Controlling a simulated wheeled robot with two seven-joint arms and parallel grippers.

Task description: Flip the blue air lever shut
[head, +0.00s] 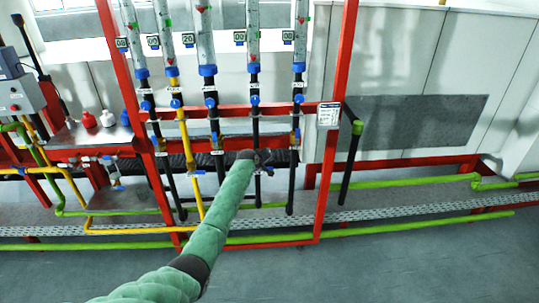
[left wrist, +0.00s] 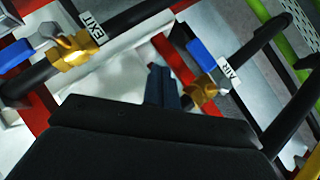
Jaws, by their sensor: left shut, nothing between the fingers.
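The air valve shows in the left wrist view as a brass body (left wrist: 204,90) on a black pipe, beside a white AIR label (left wrist: 230,70). Its blue lever (left wrist: 203,56) lies just up and right of my fingers and appears to point across the pipe. My left gripper (left wrist: 163,84) is shut and empty, with its fingertips close to the valve and a small apparent gap to the lever. In the head view my left gripper (head: 254,157) is at the pipe rack, covering part of the valve area. I cannot see my right gripper.
In the left wrist view, a valve with an EXIT label (left wrist: 97,24) and a blue handle (left wrist: 22,53) stands at the left. The red frame (head: 333,130) and yellow pipe (head: 186,125) crowd the rack. The floor (head: 420,260) at the right is clear.

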